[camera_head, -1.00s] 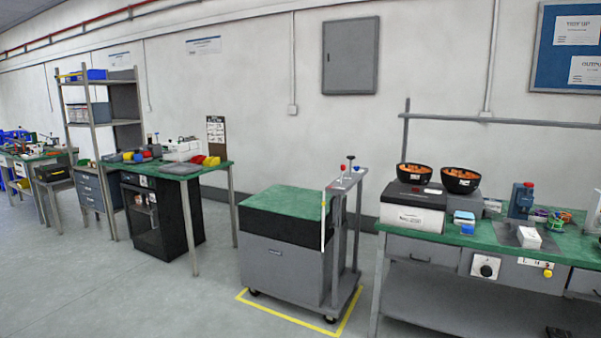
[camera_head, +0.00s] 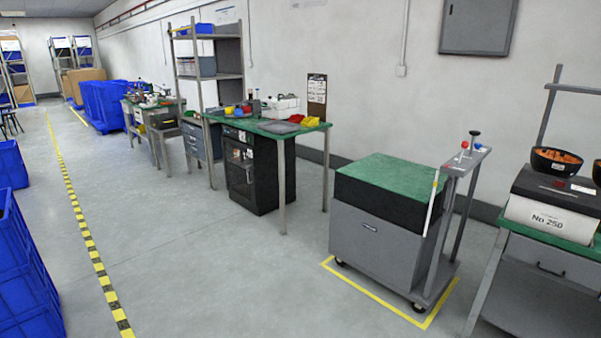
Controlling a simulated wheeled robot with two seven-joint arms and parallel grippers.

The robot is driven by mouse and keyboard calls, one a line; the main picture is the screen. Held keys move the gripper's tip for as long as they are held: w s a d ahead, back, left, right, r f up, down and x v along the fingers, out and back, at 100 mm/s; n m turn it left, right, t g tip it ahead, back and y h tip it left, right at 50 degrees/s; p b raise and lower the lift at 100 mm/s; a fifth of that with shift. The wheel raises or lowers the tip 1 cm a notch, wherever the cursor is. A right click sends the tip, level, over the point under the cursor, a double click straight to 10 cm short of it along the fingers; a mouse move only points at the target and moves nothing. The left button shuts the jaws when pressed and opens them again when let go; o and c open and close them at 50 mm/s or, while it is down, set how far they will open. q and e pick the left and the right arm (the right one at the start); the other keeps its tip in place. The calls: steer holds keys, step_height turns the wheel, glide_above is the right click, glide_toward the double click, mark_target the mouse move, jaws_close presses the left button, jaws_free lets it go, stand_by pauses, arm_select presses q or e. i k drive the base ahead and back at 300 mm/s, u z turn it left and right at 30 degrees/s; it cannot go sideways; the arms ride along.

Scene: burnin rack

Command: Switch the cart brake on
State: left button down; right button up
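The cart (camera_head: 375,245) is a grey box on casters with a black upper band and a green top, standing inside a yellow floor outline right of centre. At its right end a grey post frame carries a small shelf (camera_head: 467,157). On the shelf stand a lever with a red knob (camera_head: 464,145) and one with a black knob (camera_head: 474,134). Which of them is the brake, and its setting, I cannot tell. A thin white rod (camera_head: 431,203) stands at the cart's right corner. Neither of my grippers is in view.
A bench with a black-topped box marked No 250 (camera_head: 548,220) and an orange-filled bowl (camera_head: 556,160) stands right of the cart. A green-topped bench (camera_head: 268,130) with a black cabinet (camera_head: 257,175) is to the left. Blue crates (camera_head: 25,270) line the left edge. The floor between is clear.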

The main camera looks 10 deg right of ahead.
mark_target(465, 145)
steer(key=u, duration=0.05)
steer(key=i, duration=2.25)
steer(key=z, duration=1)
steer(key=i, duration=1.3)
steer(key=z, duration=1.65)
steer(key=i, duration=0.5)
steer(key=z, duration=0.35)
